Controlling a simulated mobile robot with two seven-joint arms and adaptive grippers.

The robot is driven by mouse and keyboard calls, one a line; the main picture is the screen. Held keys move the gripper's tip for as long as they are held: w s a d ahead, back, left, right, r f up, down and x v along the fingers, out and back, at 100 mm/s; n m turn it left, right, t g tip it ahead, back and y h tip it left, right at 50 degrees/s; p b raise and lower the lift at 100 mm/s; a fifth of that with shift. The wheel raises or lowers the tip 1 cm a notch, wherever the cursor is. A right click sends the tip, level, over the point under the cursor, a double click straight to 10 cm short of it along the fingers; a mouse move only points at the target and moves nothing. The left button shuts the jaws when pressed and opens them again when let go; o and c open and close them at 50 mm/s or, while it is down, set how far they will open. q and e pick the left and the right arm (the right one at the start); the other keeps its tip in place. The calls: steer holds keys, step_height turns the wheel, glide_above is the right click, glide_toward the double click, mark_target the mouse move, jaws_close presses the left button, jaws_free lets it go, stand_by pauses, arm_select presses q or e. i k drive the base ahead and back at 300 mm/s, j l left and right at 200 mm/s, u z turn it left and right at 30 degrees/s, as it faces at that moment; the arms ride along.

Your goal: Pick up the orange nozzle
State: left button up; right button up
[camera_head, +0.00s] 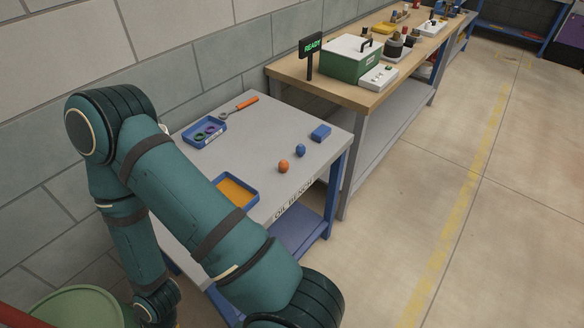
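A small rounded orange object (284,166), seemingly the orange nozzle, sits on the grey top of the oil bench (264,126) near its front right edge. A similar small blue piece (301,150) stands just behind it to the right, apart from it. One of my arms crosses the left and lower part of the view, bent at the elbow, and covers the bench's left front part. Its lower end hangs beside the bench at the bottom left. Neither gripper's fingers show.
A blue tray with dark rings (205,132), an orange-handled tool (246,103), a blue block (321,132) and a blue tray with an amber inside (235,190) are on the bench. A wooden workbench (345,91) with a green box stands behind. The floor at right is clear.

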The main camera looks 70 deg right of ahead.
mark_target(283, 165)
steer(key=k+z, duration=0.2)
steer(key=z, duration=2.05)
